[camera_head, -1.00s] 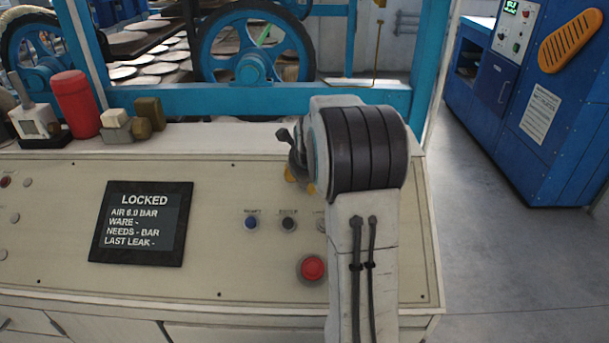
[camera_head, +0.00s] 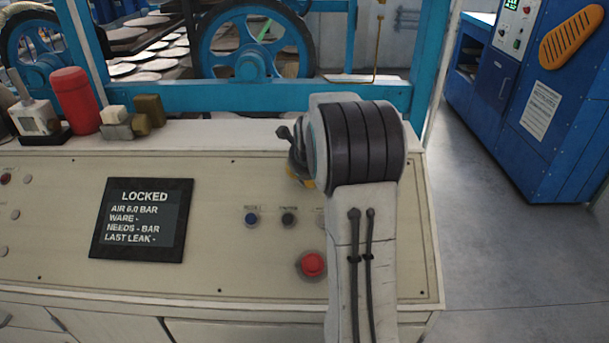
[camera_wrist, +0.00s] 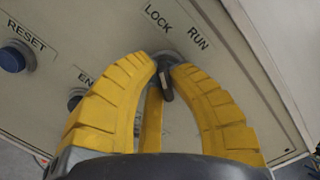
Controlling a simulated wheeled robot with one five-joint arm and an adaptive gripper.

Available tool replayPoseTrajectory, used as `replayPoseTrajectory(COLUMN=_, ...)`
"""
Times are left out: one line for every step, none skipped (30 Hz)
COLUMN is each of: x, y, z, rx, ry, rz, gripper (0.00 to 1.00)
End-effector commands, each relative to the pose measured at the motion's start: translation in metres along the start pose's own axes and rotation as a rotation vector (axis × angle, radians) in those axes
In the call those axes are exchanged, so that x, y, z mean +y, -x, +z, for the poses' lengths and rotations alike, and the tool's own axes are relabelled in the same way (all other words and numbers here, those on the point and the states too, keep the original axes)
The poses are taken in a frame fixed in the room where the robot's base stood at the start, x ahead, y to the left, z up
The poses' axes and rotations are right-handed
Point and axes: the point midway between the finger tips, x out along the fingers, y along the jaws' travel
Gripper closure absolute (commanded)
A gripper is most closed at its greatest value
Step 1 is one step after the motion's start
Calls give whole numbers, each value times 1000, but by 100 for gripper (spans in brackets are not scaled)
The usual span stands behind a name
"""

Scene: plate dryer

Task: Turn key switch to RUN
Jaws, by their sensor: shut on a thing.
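The key switch (camera_wrist: 166,88) shows in the wrist view as a dark key on a grey round collar, below the printed words LOCK and RUN (camera_wrist: 198,37). My gripper (camera_wrist: 166,72) has its yellow ribbed fingers closed around the key at their tips. The key's lower part shows between the fingers; the tips hide some of the collar. In the head view my arm hides the switch, and only a bit of yellow finger shows beside it. The display (camera_head: 141,220) on the panel reads LOCKED, with AIR 6.0 BAR.
A blue RESET button (camera_wrist: 14,56) and a dark button (camera_wrist: 76,98) lie left of the key. A red mushroom button (camera_head: 312,264) sits close to my arm. A red cylinder (camera_head: 75,100) and small blocks stand on the ledge. A blue cabinet (camera_head: 530,100) stands across open floor.

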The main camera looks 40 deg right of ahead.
Motion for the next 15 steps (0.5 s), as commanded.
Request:
replayPoseTrajectory(x=0, y=0, z=0, rx=1, ry=0, rz=1, gripper=100)
replayPoseTrajectory(x=0, y=0, z=0, rx=1, ry=0, rz=1, gripper=100)
replayPoseTrajectory(x=0, y=0, z=0, rx=1, ry=0, rz=1, gripper=100)
replayPoseTrajectory(x=0, y=0, z=0, rx=1, ry=0, rz=1, gripper=100)
replayPoseTrajectory(x=0, y=0, z=0, rx=1, ry=0, rz=1, gripper=100)
replayPoseTrajectory(x=0, y=0, z=0, rx=1, ry=0, rz=1, gripper=100)
replayPoseTrajectory(x=1, y=0, z=0, rx=1, ry=-2, rz=1, gripper=100)
replayPoseTrajectory(x=1, y=-1, z=0, rx=0, ry=-8, rz=1, gripper=100)
replayPoseTrajectory(x=1, y=-2, z=-1, rx=-1, ry=-22, rz=-1, gripper=100)
replayPoseTrajectory(x=1, y=-2, z=-1, rx=-2, ry=-38, rz=-2, gripper=100)
replayPoseTrajectory(x=1, y=-3, z=-1, rx=-3, ry=-60, rz=-4, gripper=100)
replayPoseTrajectory(x=1, y=-4, z=-2, rx=-6, ry=-94, rz=-7, gripper=100)
replayPoseTrajectory(x=2, y=-5, z=-2, rx=-7, ry=-122, rz=-9, gripper=100)
replayPoseTrajectory(x=2, y=-6, z=-2, rx=-9, ry=-144, rz=-11, gripper=100)
replayPoseTrajectory(x=1, y=-6, z=-2, rx=-10, ry=-166, rz=-13, gripper=100)
